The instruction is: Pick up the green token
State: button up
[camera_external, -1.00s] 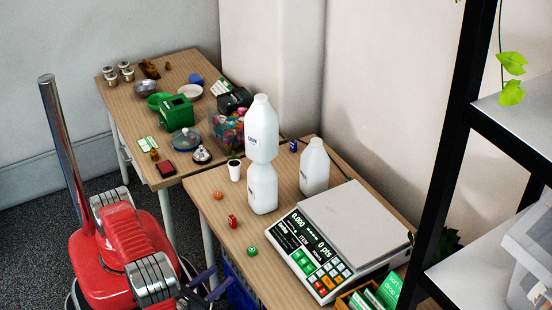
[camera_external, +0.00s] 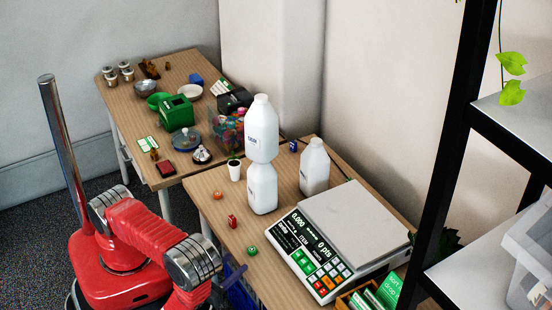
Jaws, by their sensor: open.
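The green token (camera_external: 252,250) is a small round piece lying on the near wooden table (camera_external: 208,211), close to its left edge and left of the scale.
A red token (camera_external: 232,221) and an orange token (camera_external: 218,195) lie farther back. The scale (camera_external: 350,225) stands right of the green token. Stacked white bottles (camera_external: 262,150) and a white cup (camera_external: 234,171) stand behind. A black shelf post (camera_external: 455,150) rises at right.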

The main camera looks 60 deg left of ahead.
aim_at(246, 258)
jog(key=shift+x, duration=1)
jog(key=shift+f+x, duration=0.15)
jog(key=shift+x, duration=0.65)
jog(key=shift+f+x, duration=0.15)
jog(key=shift+x, duration=1.7)
jog(key=shift+s+a, duration=0.1)
jog(key=shift+c, duration=0.7)
jog(key=c, duration=1)
jog(key=shift+r, duration=0.15)
